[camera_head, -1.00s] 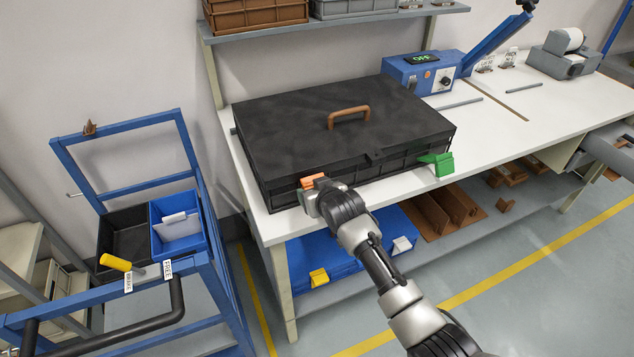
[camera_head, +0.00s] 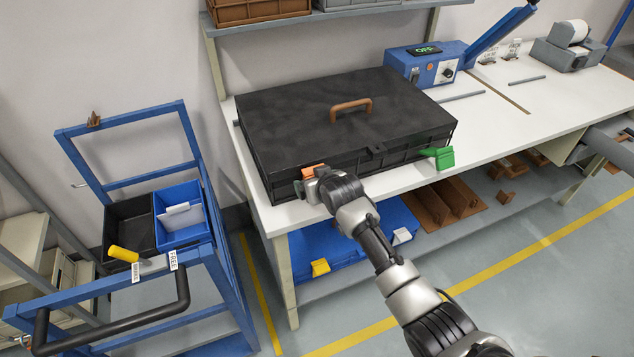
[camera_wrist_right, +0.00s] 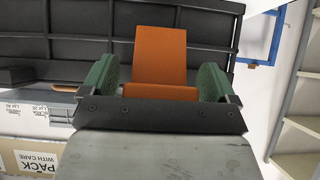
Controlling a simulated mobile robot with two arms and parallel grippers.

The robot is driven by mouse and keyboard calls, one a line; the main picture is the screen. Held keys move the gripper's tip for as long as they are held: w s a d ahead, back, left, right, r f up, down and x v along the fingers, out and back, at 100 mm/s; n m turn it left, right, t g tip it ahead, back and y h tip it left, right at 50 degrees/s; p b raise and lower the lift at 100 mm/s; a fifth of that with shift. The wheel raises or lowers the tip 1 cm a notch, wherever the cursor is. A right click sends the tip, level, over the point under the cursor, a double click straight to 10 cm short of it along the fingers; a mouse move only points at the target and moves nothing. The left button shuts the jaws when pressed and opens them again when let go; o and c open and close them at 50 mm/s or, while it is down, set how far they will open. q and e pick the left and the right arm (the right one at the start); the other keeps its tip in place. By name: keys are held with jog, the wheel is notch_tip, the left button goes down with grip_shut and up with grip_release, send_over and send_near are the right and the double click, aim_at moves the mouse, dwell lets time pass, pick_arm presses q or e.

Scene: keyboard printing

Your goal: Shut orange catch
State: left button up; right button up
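The orange catch (camera_head: 312,170) is on the front side of a black case (camera_head: 262,140) near its left end. The case's lid is down, with a brown handle (camera_head: 352,107) on top. My right gripper (camera_head: 313,188) is at the orange catch and partly hides it. In the right wrist view the orange catch (camera_wrist_right: 158,58) lies between the green pads of my right gripper (camera_wrist_right: 157,85), with a gap on each side. The gripper is open. My left gripper is not in view.
A green catch (camera_head: 442,157) sticks out at the case's front right corner. The case stands on a white workbench (camera_head: 500,138). A blue device (camera_head: 420,68) reading OFF stands behind it. A blue cart (camera_head: 228,285) with bins is at the left.

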jog(key=v, duration=1.1)
jog(key=shift+b, duration=0.35)
